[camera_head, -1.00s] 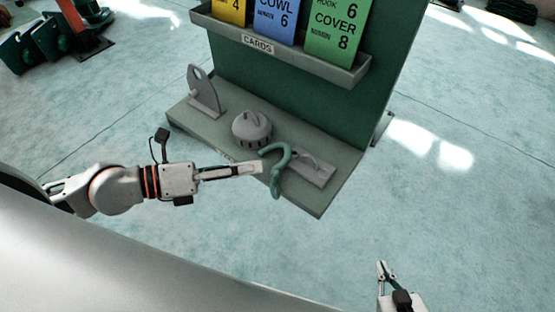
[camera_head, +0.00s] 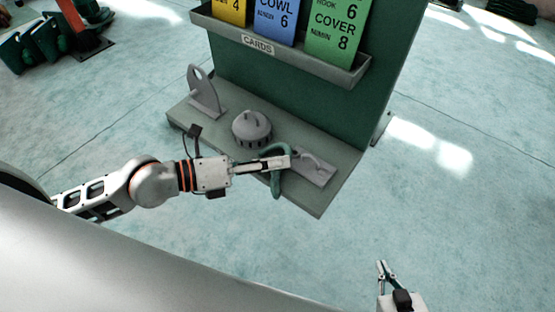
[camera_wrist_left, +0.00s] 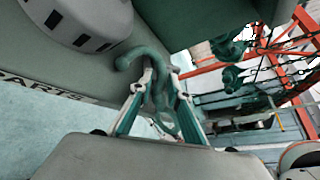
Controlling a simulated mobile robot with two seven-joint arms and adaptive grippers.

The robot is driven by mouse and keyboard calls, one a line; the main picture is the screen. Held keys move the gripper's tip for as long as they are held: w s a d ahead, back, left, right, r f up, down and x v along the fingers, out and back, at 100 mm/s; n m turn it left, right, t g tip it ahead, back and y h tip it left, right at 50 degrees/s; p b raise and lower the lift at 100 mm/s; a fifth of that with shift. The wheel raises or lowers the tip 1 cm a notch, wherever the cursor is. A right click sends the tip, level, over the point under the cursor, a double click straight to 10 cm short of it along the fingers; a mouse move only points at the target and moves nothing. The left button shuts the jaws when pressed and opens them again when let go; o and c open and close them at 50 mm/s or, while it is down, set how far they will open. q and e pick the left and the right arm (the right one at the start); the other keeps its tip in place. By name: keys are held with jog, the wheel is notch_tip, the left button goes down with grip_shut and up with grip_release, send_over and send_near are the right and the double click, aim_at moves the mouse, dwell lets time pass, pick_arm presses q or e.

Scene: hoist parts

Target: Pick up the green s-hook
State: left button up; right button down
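The green s-hook (camera_head: 276,184) lies at the front of the grey shelf, its lower end at the shelf's front edge. My left gripper (camera_head: 287,162) reaches over it from the left and covers its middle in the head view. In the left wrist view, the hook (camera_wrist_left: 157,88) passes between the two fingers of my left gripper (camera_wrist_left: 160,74). The fingers look open, close on both sides of it; contact is not clear. My right gripper (camera_head: 381,264) is at the bottom right, far from the hook, with no object seen in it.
A grey domed cowl (camera_head: 252,127) and an upright grey bracket (camera_head: 203,92) stand on the shelf (camera_head: 327,196). A flat grey part (camera_head: 314,170) lies right beside the hook. A card rack (camera_head: 285,52) hangs above. Open floor lies right.

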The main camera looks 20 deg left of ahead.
pick_arm(q)
grip_shut()
jog(key=shift+r, duration=0.1)
notch_tip(320, 180, up, 20)
jog(key=p, duration=1)
